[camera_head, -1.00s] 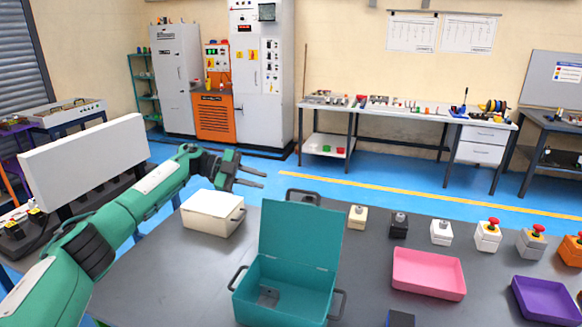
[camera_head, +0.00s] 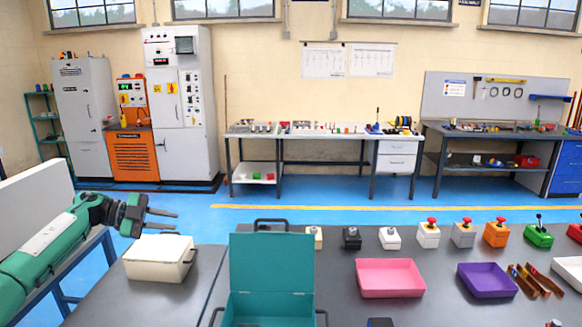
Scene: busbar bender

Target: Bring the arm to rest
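My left arm comes in from the left, green with dark joints. My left gripper (camera_head: 162,217) is above the table's back left, just above and behind the cream box (camera_head: 158,258), and points right. Its two fingers are apart with nothing between them. My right gripper is not in view.
An open teal box (camera_head: 271,263) stands on the grey table (camera_head: 203,290). To its right are a pink tray (camera_head: 390,278), a purple tray (camera_head: 487,280) and a row of button boxes, including an orange one (camera_head: 496,235). A white panel (camera_head: 35,207) stands at left.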

